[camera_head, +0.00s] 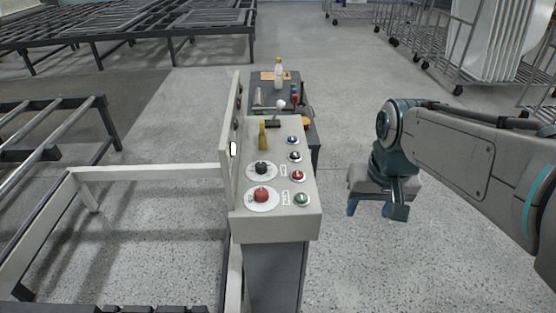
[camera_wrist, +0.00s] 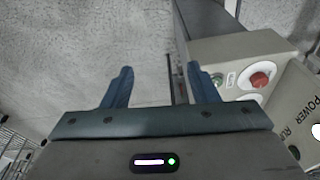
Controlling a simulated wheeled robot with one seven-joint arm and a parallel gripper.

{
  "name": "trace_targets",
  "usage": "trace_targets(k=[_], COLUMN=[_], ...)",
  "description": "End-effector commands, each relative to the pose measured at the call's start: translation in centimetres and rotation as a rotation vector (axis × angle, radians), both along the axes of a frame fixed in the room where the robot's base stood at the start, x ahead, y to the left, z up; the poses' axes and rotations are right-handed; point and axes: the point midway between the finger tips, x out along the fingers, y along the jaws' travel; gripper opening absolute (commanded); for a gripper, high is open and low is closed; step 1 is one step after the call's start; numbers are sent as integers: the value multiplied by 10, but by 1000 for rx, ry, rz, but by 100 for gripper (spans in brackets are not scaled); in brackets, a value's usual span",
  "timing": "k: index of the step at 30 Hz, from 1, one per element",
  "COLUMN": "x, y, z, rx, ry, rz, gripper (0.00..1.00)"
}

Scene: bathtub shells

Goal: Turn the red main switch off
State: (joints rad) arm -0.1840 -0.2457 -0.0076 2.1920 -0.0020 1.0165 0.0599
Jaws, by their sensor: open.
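The red main switch (camera_head: 262,195) is a red rotary knob on a round white plate, at the near left of the control panel's sloped top. It also shows in the wrist view (camera_wrist: 260,79), right of the fingers. A label beside it is too small to read. My gripper (camera_head: 374,209) is open and empty, pointing down to the right of the panel, apart from it. In the wrist view my gripper (camera_wrist: 160,76) has its two blue fingers spread over bare floor and the panel's side.
A cart with bottles (camera_head: 279,72) stands behind. Floor around my gripper is clear.

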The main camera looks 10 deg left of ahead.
Motion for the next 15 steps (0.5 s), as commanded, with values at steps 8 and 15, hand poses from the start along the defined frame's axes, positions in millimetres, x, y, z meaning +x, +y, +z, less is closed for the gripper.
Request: trace_targets(k=[8, 15], x=[82, 113], y=[108, 203], z=[29, 29], rx=[-18, -46], ry=[91, 146], rz=[170, 290], gripper=[54, 54])
